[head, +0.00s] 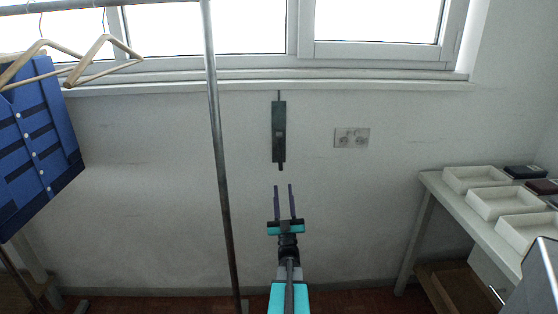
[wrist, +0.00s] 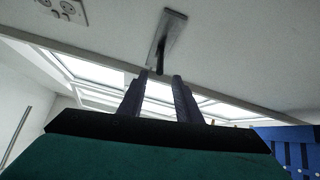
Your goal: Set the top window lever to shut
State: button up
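The window lever (head: 281,152) is a dark handle on a long dark upright plate (head: 279,112) on the wall below the window. Its end points down, just past the plate's lower edge. In the wrist view the lever (wrist: 161,55) shows against its plate (wrist: 174,20), beyond my fingertips. My gripper (head: 283,187) is below the lever, with its two fingers apart and pointing up toward it. It is empty, and a gap shows between the fingertips and the lever's end in the head view. The fingers also show apart in the wrist view (wrist: 159,77).
A grey upright pole (head: 217,130) of a clothes rail stands left of my arm, with hangers (head: 105,55) and a blue garment (head: 38,140). A wall socket (head: 352,138) is right of the plate. A table with white trays (head: 474,179) stands at the right.

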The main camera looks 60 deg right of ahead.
aim_at(279, 152)
jog(key=p+x, duration=0.2)
jog(key=x, duration=1.1)
jog(key=shift+w+a+r, duration=0.1)
jog(key=shift+w, duration=0.05)
grip_shut()
